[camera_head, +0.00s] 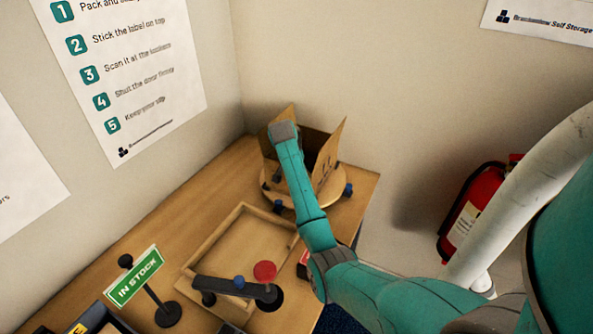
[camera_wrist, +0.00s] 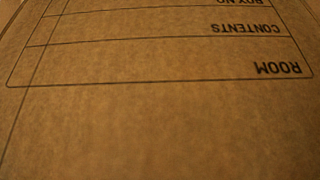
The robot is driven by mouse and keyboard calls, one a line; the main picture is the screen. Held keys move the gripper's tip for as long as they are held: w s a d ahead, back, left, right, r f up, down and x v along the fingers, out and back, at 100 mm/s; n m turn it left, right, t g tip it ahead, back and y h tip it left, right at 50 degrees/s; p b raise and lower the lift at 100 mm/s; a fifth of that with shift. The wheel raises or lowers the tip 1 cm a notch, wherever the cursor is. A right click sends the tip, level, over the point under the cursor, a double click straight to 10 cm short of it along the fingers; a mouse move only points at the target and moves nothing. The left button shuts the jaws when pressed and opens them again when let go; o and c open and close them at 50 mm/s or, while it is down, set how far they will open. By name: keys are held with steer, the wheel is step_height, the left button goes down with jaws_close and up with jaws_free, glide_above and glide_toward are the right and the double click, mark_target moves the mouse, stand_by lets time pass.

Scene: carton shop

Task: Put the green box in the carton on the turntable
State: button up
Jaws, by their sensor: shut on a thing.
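The open carton (camera_head: 330,160) stands on the round wooden turntable (camera_head: 322,200) at the back of the table, its flaps raised. My arm reaches over it, and its grey wrist end (camera_head: 284,132) is in front of the carton's left part. My gripper's fingers are hidden or too small to make out below the wrist, so what they hold does not show. In the wrist view, printed brown cardboard (camera_wrist: 160,120) with the upside-down words ROOM and CONTENTS fills the picture at close range. The green box is not visible in either view.
A shallow wooden tray (camera_head: 232,243) lies on the table in front of the turntable. An IN STOCK sign (camera_head: 135,276) and a dark stand with a red disc (camera_head: 265,271) are nearer. Walls close the back and left. A fire extinguisher (camera_head: 470,212) is at the right.

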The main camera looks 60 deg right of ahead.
steer(key=o, duration=1.2)
steer(key=shift+r, duration=0.1)
steer(key=shift+r, duration=0.25)
steer(key=v, duration=1.2)
steer(key=shift+r, duration=0.35)
